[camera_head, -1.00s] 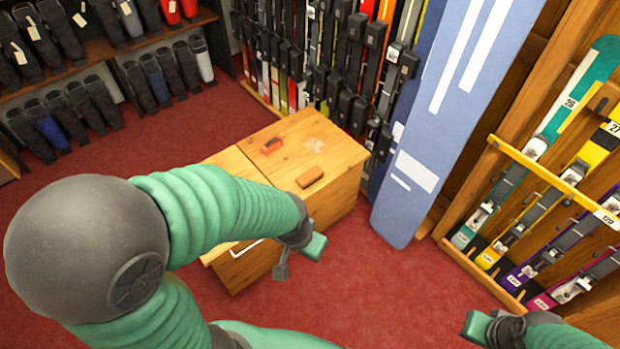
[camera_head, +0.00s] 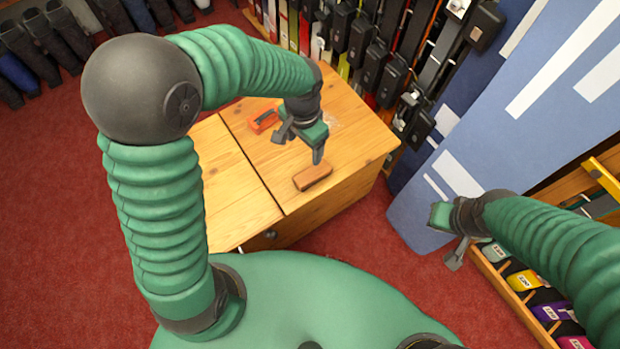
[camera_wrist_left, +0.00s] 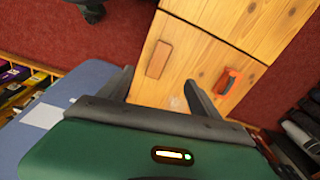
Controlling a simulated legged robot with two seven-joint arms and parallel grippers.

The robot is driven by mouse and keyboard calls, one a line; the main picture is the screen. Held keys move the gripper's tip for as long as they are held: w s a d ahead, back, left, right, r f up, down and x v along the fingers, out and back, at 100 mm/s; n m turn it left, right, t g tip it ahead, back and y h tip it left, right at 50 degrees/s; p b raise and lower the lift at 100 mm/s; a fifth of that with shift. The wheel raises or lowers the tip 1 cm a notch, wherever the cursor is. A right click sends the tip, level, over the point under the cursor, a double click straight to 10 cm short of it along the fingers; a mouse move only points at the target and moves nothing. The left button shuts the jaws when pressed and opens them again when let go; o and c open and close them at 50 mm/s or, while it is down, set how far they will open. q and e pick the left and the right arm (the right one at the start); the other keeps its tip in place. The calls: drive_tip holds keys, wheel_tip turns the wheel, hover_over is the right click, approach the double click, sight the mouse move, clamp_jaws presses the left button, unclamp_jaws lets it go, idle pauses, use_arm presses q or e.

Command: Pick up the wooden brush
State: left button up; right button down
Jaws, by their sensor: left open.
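The wooden brush (camera_head: 313,177) is a small brown block lying on the bench top near its front right edge. It also shows in the left wrist view (camera_wrist_left: 158,60), ahead of the fingers and between their lines. My left gripper (camera_head: 301,146) is open and empty above the bench, just behind the brush in the head view and apart from it. Its two spread fingers also show in the left wrist view (camera_wrist_left: 160,90). My right gripper (camera_head: 448,237) is held off to the right, away from the bench; its finger gap is not clear.
An orange-red tool (camera_head: 263,121) lies on the wooden bench (camera_head: 235,195) behind and left of the brush. A pale patch of shavings or dust lies near the back. A tall blue panel (camera_head: 500,130) and ski racks stand to the right. Red carpet is clear at left.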

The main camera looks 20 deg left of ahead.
use_arm(q)
wheel_tip(320, 180, down, 6)
drive_tip(key=w+d+f+m+b, duration=0.1)
drive_tip(key=w+d+m+b, duration=0.1)
drive_tip(key=w+b, duration=0.1)
drive_tip(key=b, duration=0.3)
hover_over(312, 173)
drive_tip(key=shift+g, duration=0.4)
drive_tip(key=f, duration=0.6)
drive_tip(key=shift+s+a+f, duration=0.3)
drive_tip(key=shift+s, duration=0.05)
drive_tip(key=f, duration=0.2)
drive_tip(key=d+f+b, duration=0.1)
drive_tip(key=f, duration=0.2)
drive_tip(key=shift+w+d, duration=0.1)
drive_tip(key=f+b, duration=0.2)
drive_tip(key=f, duration=0.1)
drive_tip(key=f+b, duration=0.1)
drive_tip(key=f, duration=0.1)
drive_tip(key=shift+w+a, duration=0.35)
drive_tip(key=shift+a, duration=0.05)
drive_tip(key=shift+d+r, duration=0.1)
drive_tip(key=shift+d, duration=0.15)
drive_tip(key=c, duration=1.6)
use_arm(e)
wheel_tip(312, 173, down, 13)
drive_tip(key=s, duration=0.1)
